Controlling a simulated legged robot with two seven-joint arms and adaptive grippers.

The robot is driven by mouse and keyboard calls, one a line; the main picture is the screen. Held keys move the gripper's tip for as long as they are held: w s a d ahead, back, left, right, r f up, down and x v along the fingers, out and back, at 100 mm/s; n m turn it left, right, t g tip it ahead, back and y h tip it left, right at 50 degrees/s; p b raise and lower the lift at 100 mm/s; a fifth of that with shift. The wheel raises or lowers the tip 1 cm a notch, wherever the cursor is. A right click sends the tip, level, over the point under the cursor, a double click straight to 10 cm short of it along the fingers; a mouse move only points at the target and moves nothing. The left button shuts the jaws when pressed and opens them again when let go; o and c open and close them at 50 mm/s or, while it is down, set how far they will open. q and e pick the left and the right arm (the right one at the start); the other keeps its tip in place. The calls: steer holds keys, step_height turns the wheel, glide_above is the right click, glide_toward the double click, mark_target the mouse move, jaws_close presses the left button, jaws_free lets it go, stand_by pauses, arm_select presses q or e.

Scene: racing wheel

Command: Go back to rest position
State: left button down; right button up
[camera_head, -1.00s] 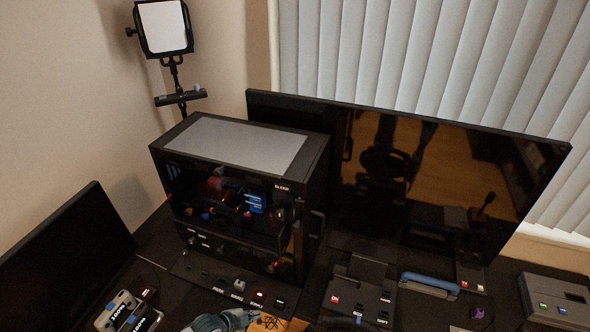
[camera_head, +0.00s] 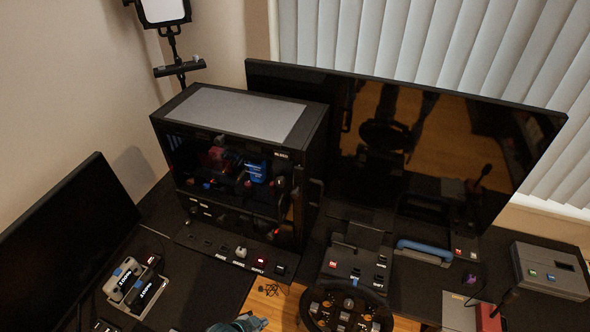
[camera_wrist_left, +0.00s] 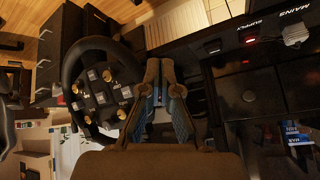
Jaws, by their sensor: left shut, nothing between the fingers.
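My left gripper (camera_head: 248,322) shows only in part at the bottom edge of the head view, left of the steering wheel (camera_head: 345,308). In the left wrist view my left gripper (camera_wrist_left: 158,64) has its fingers together with nothing between them. The steering wheel (camera_wrist_left: 98,88) lies to the left of the fingers there, black with several gold knobs, apart from them. My right gripper is in neither view.
A black computer case (camera_head: 240,155) stands behind a switch panel (camera_head: 235,253) with a lit red switch. A large monitor (camera_head: 430,140) stands at the back. A dark screen (camera_head: 65,235) is at left. A grey box (camera_head: 550,270) is at right.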

arm_select(q)
steer(key=s+a+n+g+y, duration=0.2)
steer(key=s+a+n+y, duration=0.2)
steer(key=s+a+n, duration=0.65)
steer(key=s+f+m+g+b, duration=0.1)
steer(key=s+f, duration=0.1)
steer(key=f, duration=1.1)
steer(key=s+f+m+g+b, duration=0.1)
steer(key=s+f, duration=0.1)
steer(key=f, duration=1.1)
steer(key=s+a+f, duration=0.3)
steer(key=s+f, duration=1.4)
steer(key=f, duration=0.1)
steer(key=shift+s+a+g+y+b, duration=0.2)
steer(key=shift+s+g+y+b, duration=0.1)
steer(key=shift+g+b, duration=0.1)
steer(key=shift+f, duration=0.1)
